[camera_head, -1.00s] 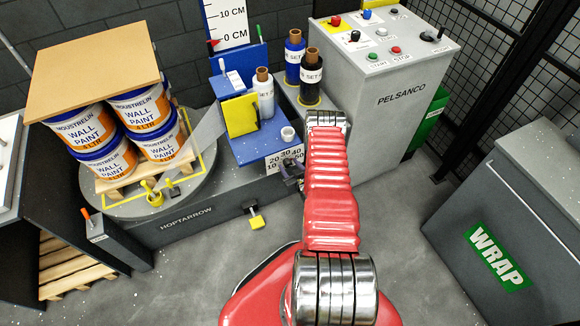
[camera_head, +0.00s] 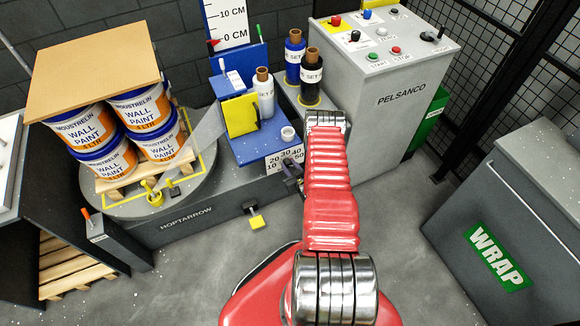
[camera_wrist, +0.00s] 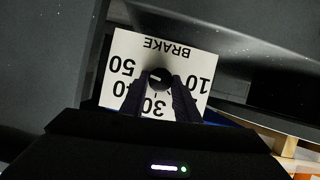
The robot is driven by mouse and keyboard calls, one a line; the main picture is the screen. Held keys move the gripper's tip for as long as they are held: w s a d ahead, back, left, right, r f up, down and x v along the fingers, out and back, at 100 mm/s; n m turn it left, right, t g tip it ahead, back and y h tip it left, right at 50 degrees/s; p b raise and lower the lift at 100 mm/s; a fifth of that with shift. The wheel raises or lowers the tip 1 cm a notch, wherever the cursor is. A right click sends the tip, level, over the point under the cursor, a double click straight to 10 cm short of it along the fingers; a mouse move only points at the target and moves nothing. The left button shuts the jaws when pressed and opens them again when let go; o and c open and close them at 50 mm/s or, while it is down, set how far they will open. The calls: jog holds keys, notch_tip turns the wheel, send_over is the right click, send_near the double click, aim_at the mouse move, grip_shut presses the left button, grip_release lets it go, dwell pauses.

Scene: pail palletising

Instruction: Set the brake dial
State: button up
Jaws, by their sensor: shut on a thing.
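The brake dial (camera_wrist: 158,75) is a small dark round knob in the wrist view. It sits on a white plate (camera_wrist: 130,48) marked BRAKE with black numbers, upside down in that view. My gripper (camera_wrist: 159,84) is shut on the dial, one dark finger on each side. The fingers hide part of the numbers. A short light mark shows on the knob, but I cannot read its setting. In the head view the number plate (camera_head: 284,157) is on the front of the blue film carriage, and my gripper (camera_head: 291,174) is at its lower right, partly hidden by my arm.
A turntable (camera_head: 196,194) at left bears a pallet of paint pails (camera_head: 152,105) under a brown board (camera_head: 90,65). Film rolls (camera_head: 311,75) stand behind the carriage. A grey control cabinet (camera_head: 375,130) and a WRAP cabinet (camera_head: 500,245) are at right.

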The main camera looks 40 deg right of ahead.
jog(key=shift+a, duration=0.1)
jog(key=n+h, duration=0.2)
jog(key=n, duration=0.1)
jog(key=shift+w+a+f, duration=0.1)
jog(key=shift+a+f, duration=0.05)
jog(key=shift+a, duration=0.1)
jog(key=n+h, duration=0.2)
jog(key=n, duration=0.1)
jog(key=shift+a+f+n, duration=0.15)
jog(key=shift+n, duration=0.15)
jog(key=n+h, duration=0.1)
jog(key=n, duration=0.2)
jog(key=n+t+h, duration=0.1)
jog(key=n, duration=0.2)
jog(key=f+n+t+h, duration=0.1)
jog(key=n, duration=0.1)
jog(key=shift+a+n, duration=0.15)
jog(key=shift+n, duration=0.25)
jog(key=shift+f, duration=0.1)
jog(key=o, duration=0.7)
jog(key=shift+c, duration=0.2)
jog(key=o, duration=0.4)
